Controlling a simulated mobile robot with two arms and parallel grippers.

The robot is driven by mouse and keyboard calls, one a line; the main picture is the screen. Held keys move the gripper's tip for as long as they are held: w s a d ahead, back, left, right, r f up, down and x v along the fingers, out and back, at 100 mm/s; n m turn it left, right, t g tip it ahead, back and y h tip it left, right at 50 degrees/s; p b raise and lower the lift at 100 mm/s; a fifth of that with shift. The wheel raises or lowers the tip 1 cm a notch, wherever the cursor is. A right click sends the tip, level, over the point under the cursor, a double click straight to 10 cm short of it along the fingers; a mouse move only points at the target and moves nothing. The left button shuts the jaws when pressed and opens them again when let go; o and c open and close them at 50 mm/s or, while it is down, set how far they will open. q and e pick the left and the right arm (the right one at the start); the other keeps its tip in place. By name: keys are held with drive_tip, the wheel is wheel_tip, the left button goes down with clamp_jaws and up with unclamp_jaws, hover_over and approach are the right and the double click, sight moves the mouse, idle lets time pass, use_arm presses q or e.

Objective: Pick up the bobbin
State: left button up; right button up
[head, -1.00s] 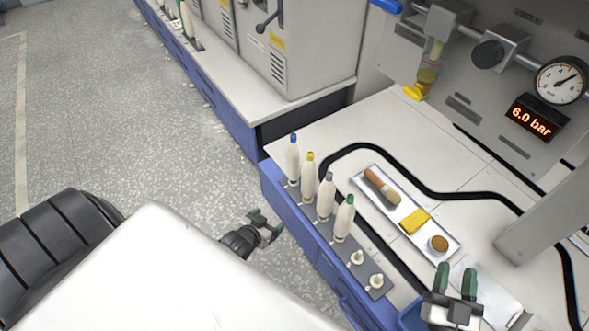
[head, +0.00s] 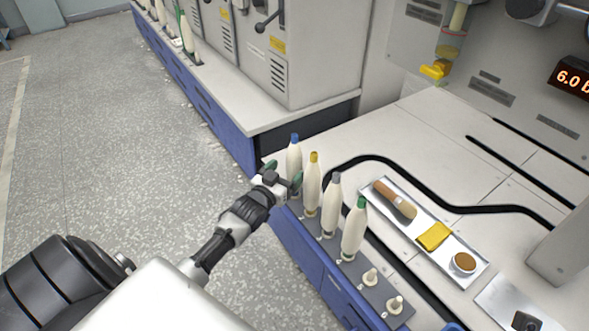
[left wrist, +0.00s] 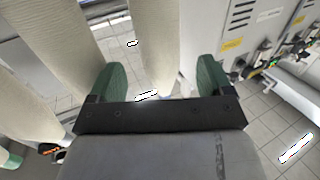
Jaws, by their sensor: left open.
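Several cream bobbins stand upright in a row on a grey rail in the head view: the blue-tipped bobbin (head: 294,160) farthest back, then the yellow-tipped (head: 312,188), grey-tipped (head: 331,208) and green-tipped (head: 354,232) ones. My left gripper (head: 284,177) is open beside the blue-tipped bobbin, overlapping its lower part. In the left wrist view, one bobbin (left wrist: 155,45) appears in the gap between the open green fingers (left wrist: 160,78); contact cannot be told. Other bobbins (left wrist: 72,45) are left of the fingers.
Two empty pegs (head: 371,277) stand at the rail's near end. A metal tray (head: 407,222) holds a brush, a yellow cloth (head: 434,236) and a round brown-topped item (head: 464,262). A grey cabinet (head: 295,50) stands behind. Open floor lies left.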

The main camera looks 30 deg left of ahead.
sight(290, 166)
use_arm(q)
drive_tip(key=w+b, duration=0.2)
drive_tip(key=w, duration=0.2)
drive_tip(key=shift+w+b, duration=0.3)
drive_tip(key=shift+w+a+r, duration=0.1)
drive_tip(key=shift+w+r, duration=0.1)
drive_tip(key=shift+c, duration=0.4)
drive_tip(key=c, duration=1)
